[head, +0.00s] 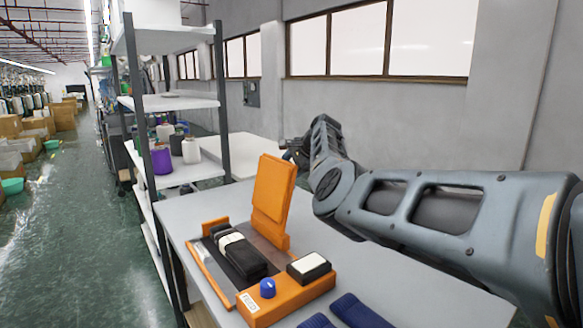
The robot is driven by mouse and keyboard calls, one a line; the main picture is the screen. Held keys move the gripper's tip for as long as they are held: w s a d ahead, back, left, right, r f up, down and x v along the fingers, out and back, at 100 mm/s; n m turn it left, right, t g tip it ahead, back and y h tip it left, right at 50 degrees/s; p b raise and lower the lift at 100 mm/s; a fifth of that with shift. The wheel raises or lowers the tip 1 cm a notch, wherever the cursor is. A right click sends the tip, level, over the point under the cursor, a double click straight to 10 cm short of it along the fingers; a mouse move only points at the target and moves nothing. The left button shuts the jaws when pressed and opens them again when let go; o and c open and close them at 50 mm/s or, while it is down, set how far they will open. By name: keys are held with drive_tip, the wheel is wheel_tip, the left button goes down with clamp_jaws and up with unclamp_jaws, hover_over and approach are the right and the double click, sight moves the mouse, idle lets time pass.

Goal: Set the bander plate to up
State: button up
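The bander (262,292) is an orange machine on the grey table. Its orange bander plate (273,189) stands raised, nearly upright and leaning a little, at the back of the machine. A black block with a white band (240,256) lies on the machine's bed in front of the plate. My gripper (289,154) is a small dark shape just beyond the plate's upper right edge. It looks close to the plate, but I cannot tell whether it touches. Its fingers are too small and partly hidden to show open or shut.
The bander has a blue knob (267,288) and a white-topped black box (309,266). Dark blue folded pieces (358,312) lie at the table's (415,285) front. A shelf rack (171,103) with yarn cones stands left, by an open aisle. A wall with windows is behind.

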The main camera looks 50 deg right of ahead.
drive_tip(key=v, duration=0.7)
drive_tip(key=shift+s+r+b, duration=0.2)
drive_tip(key=shift+s+b, duration=0.15)
idle(0.4)
